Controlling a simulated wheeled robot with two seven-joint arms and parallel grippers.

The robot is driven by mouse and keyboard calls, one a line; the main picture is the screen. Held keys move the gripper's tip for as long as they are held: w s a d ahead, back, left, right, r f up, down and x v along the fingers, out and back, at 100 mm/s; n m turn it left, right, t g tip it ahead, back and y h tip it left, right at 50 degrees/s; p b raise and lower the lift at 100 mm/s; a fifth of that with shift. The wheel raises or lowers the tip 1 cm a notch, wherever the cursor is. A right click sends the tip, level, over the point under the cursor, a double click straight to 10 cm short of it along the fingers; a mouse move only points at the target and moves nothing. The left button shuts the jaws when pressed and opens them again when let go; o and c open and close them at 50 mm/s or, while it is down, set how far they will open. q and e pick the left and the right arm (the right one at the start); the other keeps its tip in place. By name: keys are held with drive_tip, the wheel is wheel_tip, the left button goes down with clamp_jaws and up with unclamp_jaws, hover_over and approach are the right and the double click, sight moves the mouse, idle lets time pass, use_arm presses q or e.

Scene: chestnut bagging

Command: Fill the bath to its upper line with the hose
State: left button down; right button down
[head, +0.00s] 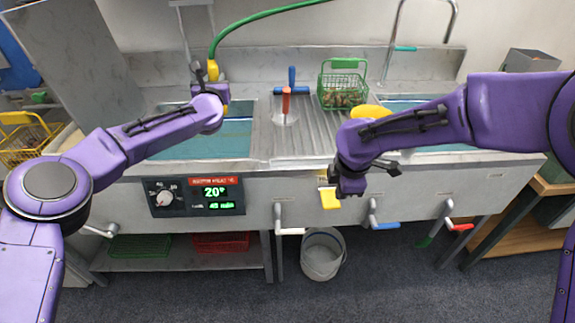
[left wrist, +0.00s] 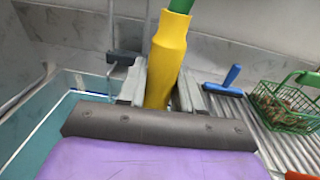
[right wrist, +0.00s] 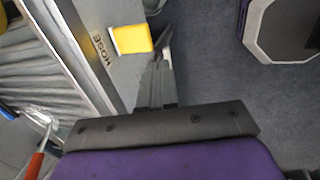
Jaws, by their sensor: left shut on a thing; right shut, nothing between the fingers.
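My left gripper (head: 213,76) is shut on the yellow nozzle (left wrist: 166,62) of the green hose (head: 270,13), above the back of the left bath (head: 240,128). The bath has a teal inside, and a pale line shows on it in the left wrist view (left wrist: 36,132). I cannot tell the water level or see a stream. My right gripper (right wrist: 160,62) is shut and empty at the front of the sink unit, close beside a yellow lever (right wrist: 132,39) marked HOSE. The lever also shows in the head view (head: 331,199); contact is unclear.
A green basket (head: 343,88) with brown contents stands on the ribbed drainboard (head: 310,130). A grey bucket (head: 323,258) stands on the floor below.

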wheel_tip(320, 180, down, 3)
drive_tip(key=a, duration=0.1)
wheel_tip(320, 180, up, 7)
drive_tip(key=g, duration=0.3)
hover_over(331, 202)
drive_tip(key=shift+w, duration=0.1)
wheel_tip(331, 202, down, 14)
drive_tip(key=shift+r, duration=0.1)
